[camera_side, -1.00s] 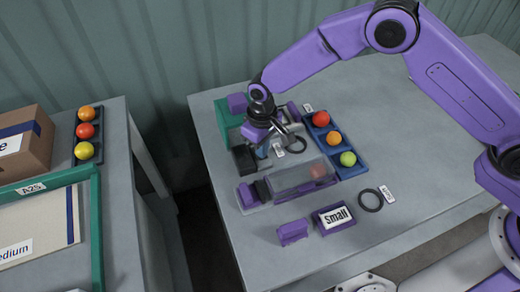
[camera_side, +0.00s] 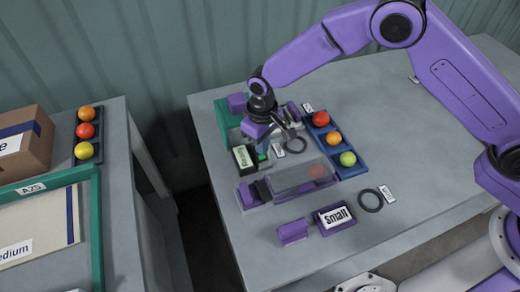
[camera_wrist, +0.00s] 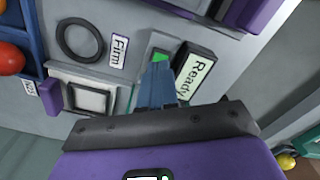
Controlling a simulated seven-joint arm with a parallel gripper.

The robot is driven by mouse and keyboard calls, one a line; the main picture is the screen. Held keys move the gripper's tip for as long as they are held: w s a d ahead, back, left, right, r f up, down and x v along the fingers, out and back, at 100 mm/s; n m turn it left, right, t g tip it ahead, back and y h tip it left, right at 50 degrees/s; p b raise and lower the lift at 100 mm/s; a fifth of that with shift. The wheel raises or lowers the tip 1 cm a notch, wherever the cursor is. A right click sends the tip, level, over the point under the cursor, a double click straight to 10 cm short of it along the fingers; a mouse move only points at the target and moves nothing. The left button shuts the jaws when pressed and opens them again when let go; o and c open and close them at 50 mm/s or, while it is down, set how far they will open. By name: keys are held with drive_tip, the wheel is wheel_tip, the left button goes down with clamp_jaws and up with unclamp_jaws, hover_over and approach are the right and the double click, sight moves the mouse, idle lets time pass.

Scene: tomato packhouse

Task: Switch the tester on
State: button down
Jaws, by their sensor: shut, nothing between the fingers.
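The tester's small dark display box (camera_side: 243,158) stands on the left part of the table, and its screen is lit pale green. In the wrist view the display (camera_wrist: 194,76) reads "Ready". Beside it a green lit switch (camera_wrist: 159,54) shows just beyond my fingertips, and it also shows in the side view (camera_side: 262,157). My gripper (camera_side: 263,147) points down over the switch, shut and empty. In the wrist view my gripper's fingers (camera_wrist: 157,75) partly cover the switch's near side. Whether they touch it I cannot tell.
A clear-covered purple holder (camera_side: 300,178) with a red tomato lies in front. A blue tray (camera_side: 351,171) of tomatoes is to the right.

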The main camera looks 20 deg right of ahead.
sight(262, 157)
drive_tip(key=shift+r, duration=2.45)
drive_tip(key=s+d+r+n, duration=0.3)
drive_tip(key=s+d+r, duration=0.9)
drive_tip(key=s+d, duration=0.1)
drive_tip(key=s+d+r+n, duration=0.2)
drive_tip(key=s+d+n, duration=0.1)
drive_tip(key=s+d, duration=1.3)
drive_tip(key=shift+s+d+r+n, duration=0.2)
drive_tip(key=shift+s+d+n, duration=0.15)
drive_tip(key=shift+d, duration=0.3)
